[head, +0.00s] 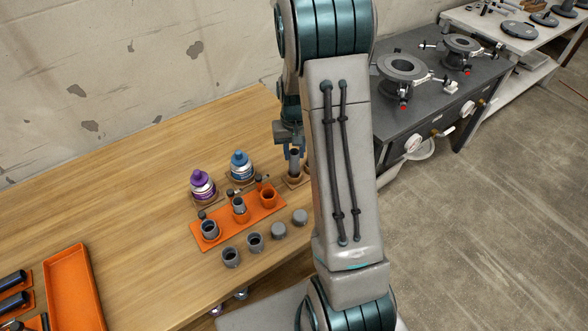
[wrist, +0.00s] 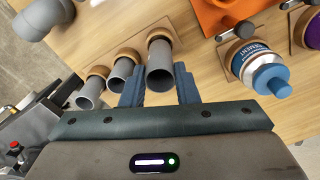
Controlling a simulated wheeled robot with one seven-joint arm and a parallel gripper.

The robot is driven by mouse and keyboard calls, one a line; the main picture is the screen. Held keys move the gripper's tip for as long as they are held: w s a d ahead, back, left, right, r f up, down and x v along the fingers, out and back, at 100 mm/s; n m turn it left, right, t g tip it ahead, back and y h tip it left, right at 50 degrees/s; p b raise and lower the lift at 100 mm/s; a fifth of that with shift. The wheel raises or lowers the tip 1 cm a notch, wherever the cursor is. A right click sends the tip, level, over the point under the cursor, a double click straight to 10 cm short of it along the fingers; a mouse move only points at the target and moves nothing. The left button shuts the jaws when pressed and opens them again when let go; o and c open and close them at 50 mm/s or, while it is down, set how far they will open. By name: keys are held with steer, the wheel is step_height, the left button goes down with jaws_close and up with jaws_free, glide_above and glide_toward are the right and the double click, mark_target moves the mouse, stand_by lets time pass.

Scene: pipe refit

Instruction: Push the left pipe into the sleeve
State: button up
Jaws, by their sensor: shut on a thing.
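My gripper (head: 291,148) is shut on a grey pipe (head: 294,163) at the right end of the wooden table. In the wrist view, the fingers of my gripper (wrist: 160,88) lie on both sides of this pipe (wrist: 159,76). Its far end meets a brown ring-shaped sleeve (wrist: 160,36); how deep it sits cannot be told. Two more grey pipes, a middle one (wrist: 120,76) and an outer one (wrist: 90,92), stand to the left with similar brown rings. My arm hides these two in the head view.
An orange plate (head: 222,238) with grey and orange fittings lies left of my gripper. A blue-capped bottle (head: 241,165) and a purple-capped bottle (head: 202,184) stand behind it. Loose grey fittings (head: 255,242) line its front. An orange tray (head: 75,290) lies far left. Table between is clear.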

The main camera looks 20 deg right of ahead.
steer(key=shift+r+p, duration=0.55)
steer(key=shift+r, duration=0.55)
steer(key=shift+r+p, duration=0.6)
steer(key=shift+r, duration=0.35)
